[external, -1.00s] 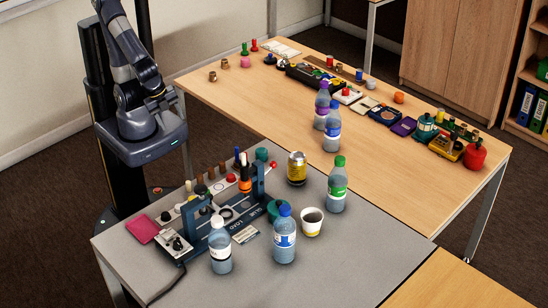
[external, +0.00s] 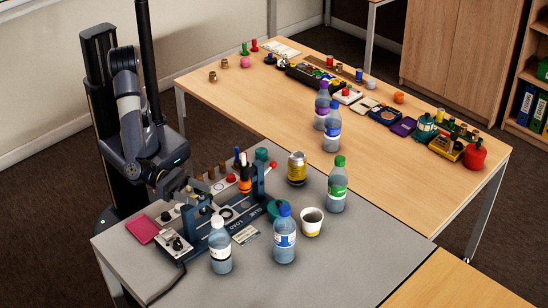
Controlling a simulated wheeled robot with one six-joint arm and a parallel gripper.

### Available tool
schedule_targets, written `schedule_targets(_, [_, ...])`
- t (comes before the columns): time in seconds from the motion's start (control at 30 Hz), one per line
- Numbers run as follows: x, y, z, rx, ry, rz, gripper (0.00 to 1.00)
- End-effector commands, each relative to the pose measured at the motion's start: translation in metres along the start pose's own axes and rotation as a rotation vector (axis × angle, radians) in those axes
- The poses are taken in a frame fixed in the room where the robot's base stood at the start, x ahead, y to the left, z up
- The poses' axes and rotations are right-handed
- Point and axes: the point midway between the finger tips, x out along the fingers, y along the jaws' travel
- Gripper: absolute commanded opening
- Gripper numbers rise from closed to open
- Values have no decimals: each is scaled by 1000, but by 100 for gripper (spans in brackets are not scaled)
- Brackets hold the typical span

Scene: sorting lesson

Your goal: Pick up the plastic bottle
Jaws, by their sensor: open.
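Several plastic bottles stand upright. On the grey table are a white-capped bottle (external: 220,250), a blue-capped bottle (external: 285,240) and a green-capped bottle (external: 337,188). On the wooden table are a purple-capped bottle (external: 322,102) and another blue-capped bottle (external: 332,130). The frames do not show which one is meant. My gripper (external: 198,191) is over the left back part of the grey table, behind and left of the white-capped bottle and apart from every bottle. It is open, small and dark here, and I see nothing held in it.
A blue-grey device (external: 240,213) with upright posts and pegs stands between my arm and the bottles. A yellow can (external: 297,168) and a paper cup (external: 311,222) stand near the bottles. A pink pad (external: 142,229) lies at left. The front right of the grey table is clear.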

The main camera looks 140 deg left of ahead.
Motion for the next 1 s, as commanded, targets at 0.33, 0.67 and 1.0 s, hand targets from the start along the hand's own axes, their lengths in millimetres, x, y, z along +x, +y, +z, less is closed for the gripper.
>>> schedule_targets(0.33, [11,-50,-19,134,-61,-139,57])
schedule_targets(0.67, [53,-54,-16,132,-60,-138,57])
schedule_targets(1.0, [95,-55,-11,130,-59,-137,57])
